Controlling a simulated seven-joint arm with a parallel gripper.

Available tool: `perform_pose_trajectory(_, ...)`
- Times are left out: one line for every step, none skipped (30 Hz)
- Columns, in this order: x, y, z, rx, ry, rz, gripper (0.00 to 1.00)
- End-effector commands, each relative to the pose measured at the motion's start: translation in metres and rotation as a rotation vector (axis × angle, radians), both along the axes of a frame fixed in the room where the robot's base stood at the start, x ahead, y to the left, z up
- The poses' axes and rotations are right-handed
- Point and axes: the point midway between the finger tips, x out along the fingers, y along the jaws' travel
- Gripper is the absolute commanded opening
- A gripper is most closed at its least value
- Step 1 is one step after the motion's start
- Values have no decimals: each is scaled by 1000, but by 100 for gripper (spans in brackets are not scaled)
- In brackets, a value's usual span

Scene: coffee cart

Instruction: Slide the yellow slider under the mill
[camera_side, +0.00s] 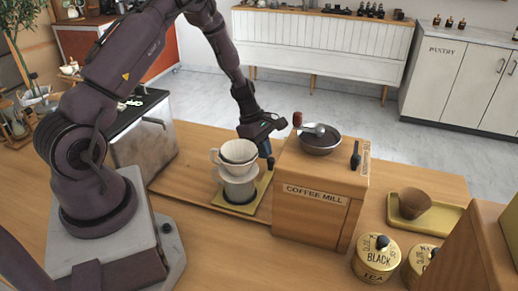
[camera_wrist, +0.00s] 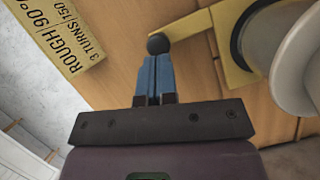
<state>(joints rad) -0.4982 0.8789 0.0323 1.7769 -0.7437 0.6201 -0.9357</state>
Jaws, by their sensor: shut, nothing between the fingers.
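The yellow slider (camera_side: 238,209) lies flat on the wooden counter, left of the coffee mill (camera_side: 310,205). In the wrist view the slider (camera_wrist: 230,62) has a yellow arm leading to a black ball knob (camera_wrist: 158,43). My gripper (camera_side: 267,152) is low behind the dripper, close to the mill's left side. Its blue fingers (camera_wrist: 154,68) are shut and empty, with their tips at or just beside the knob. I cannot tell whether they touch. The knob is hidden in the side view.
A metal bowl (camera_side: 319,143) sits on the mill, with a red-knobbed handle (camera_side: 297,119) beside it. A brown cup (camera_side: 414,203) on a yellow tray (camera_side: 451,219) and tea tins (camera_side: 376,262) stand right. The wrist view shows a yellow printed label (camera_wrist: 62,35). Counter left of the slider is clear.

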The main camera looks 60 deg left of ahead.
Motion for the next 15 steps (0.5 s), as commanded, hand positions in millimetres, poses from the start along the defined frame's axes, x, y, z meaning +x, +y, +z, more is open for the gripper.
perform_pose_trajectory(7,-7,0,0,-2,-6,0)
perform_pose_trajectory(10,-11,0,-1,-2,-6,0)
perform_pose_trajectory(16,-17,0,-1,-3,-8,0)
perform_pose_trajectory(20,-21,0,-1,-2,-7,0)
perform_pose_trajectory(25,-26,0,-1,-3,-9,0)
perform_pose_trajectory(31,-33,0,-1,-3,-9,0)
perform_pose_trajectory(36,-38,-1,-1,-2,-9,0)
perform_pose_trajectory(42,-43,-1,-1,-2,-9,0)
perform_pose_trajectory(48,-50,-1,-1,-2,-8,0)
perform_pose_trajectory(54,-55,-1,0,-3,-10,0)
perform_pose_trajectory(59,-60,-1,0,-2,-9,0)
perform_pose_trajectory(65,-67,-1,0,-1,-8,0)
perform_pose_trajectory(70,-72,-1,-1,-1,-9,0)
perform_pose_trajectory(75,-76,-1,0,-1,-8,0)
perform_pose_trajectory(81,-83,-1,0,-1,-8,0)
